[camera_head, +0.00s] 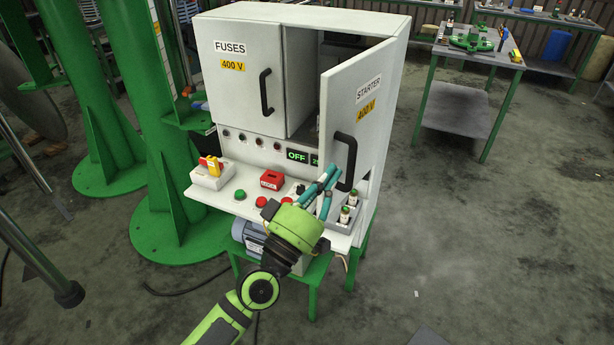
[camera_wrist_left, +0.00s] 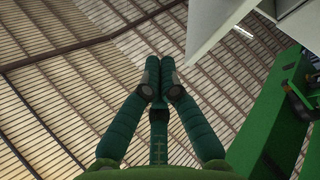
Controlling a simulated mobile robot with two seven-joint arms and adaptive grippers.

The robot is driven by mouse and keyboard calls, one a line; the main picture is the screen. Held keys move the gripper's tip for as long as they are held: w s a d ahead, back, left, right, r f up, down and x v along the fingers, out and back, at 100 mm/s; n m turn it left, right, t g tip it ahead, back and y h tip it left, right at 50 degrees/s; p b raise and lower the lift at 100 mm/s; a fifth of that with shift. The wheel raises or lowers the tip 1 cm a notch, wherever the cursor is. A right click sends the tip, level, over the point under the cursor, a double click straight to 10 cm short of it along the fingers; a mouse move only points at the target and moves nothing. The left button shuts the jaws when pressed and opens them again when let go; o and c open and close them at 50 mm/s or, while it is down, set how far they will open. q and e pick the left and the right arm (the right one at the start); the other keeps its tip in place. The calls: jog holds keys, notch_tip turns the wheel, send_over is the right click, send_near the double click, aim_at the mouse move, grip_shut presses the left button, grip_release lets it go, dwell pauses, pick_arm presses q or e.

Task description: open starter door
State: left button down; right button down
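The starter door (camera_head: 362,115) stands partly open in the head view, swung outward from the cabinet with its hinge side on the right. It carries a "STARTER" label and a black handle (camera_head: 352,160). My left gripper (camera_head: 331,169) is beside the lower part of the handle, near the door's free edge. Its teal fingers are closed together, with nothing visible between the tips in the left wrist view (camera_wrist_left: 160,77). I cannot tell whether they touch the handle or door. A pale panel edge (camera_wrist_left: 208,30) shows at the top right there. My right gripper is out of view.
The fuses door (camera_head: 246,90) beside it is shut. Below are a control shelf with buttons, a red box (camera_head: 271,180) and a yellow-red switch (camera_head: 210,168). Green columns (camera_head: 115,90) stand left. The floor (camera_head: 470,230) to the right is open, with a table (camera_head: 465,55) behind.

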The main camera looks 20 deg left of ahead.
pick_arm(q)
jog(key=w+a+f+n+g+y, duration=0.35)
jog(key=a+f+n+y, duration=0.45)
jog(key=a+f+n, duration=0.4)
jog(key=w+r+n, duration=0.1)
jog(key=w+r, duration=0.1)
jog(key=w, duration=0.7)
jog(key=d, duration=0.2)
jog(key=s+d+p, duration=0.1)
jog(key=d, duration=0.1)
jog(key=shift+s+d+f, duration=0.1)
jog(key=shift+s+d, duration=0.05)
jog(key=shift+d, duration=0.25)
jog(key=shift+a, duration=0.1)
